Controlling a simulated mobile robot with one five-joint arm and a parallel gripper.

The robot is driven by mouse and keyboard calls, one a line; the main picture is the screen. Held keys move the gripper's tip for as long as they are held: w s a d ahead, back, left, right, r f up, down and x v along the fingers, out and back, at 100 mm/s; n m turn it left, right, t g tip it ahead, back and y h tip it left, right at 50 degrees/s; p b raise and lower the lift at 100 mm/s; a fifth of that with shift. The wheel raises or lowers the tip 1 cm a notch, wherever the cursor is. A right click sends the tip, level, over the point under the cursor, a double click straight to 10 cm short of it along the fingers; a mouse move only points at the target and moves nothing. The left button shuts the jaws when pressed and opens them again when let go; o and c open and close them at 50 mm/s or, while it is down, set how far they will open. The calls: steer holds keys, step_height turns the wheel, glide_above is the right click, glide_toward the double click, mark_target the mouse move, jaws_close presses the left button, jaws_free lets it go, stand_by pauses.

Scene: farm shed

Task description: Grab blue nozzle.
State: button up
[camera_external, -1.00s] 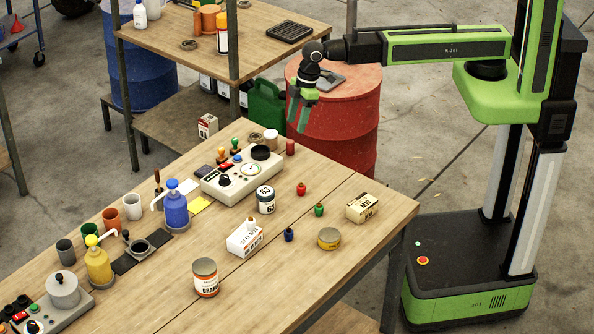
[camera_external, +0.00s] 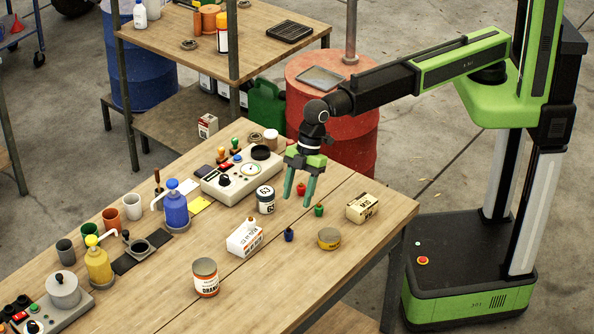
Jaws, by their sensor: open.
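The blue nozzle (camera_external: 289,235) is a small dark blue piece standing on the wooden workbench (camera_external: 262,293), right of a white box. My gripper (camera_external: 298,201) has two green fingers pointing down. It is open and empty, and in the picture it is above and slightly right of the blue nozzle, apart from it. A red nozzle (camera_external: 301,188) shows just behind the fingers, and a green nozzle (camera_external: 319,210) stands to their right.
A grey instrument panel (camera_external: 236,180) stands farther back.

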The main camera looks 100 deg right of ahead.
mark_target(289, 229)
steer(key=b+x, duration=0.9)
steer(key=x, duration=0.2)
steer(key=shift+w+f, duration=0.2)
steer(key=shift+f, duration=0.15)
steer(key=shift+r, duration=0.2)
jaws_close()
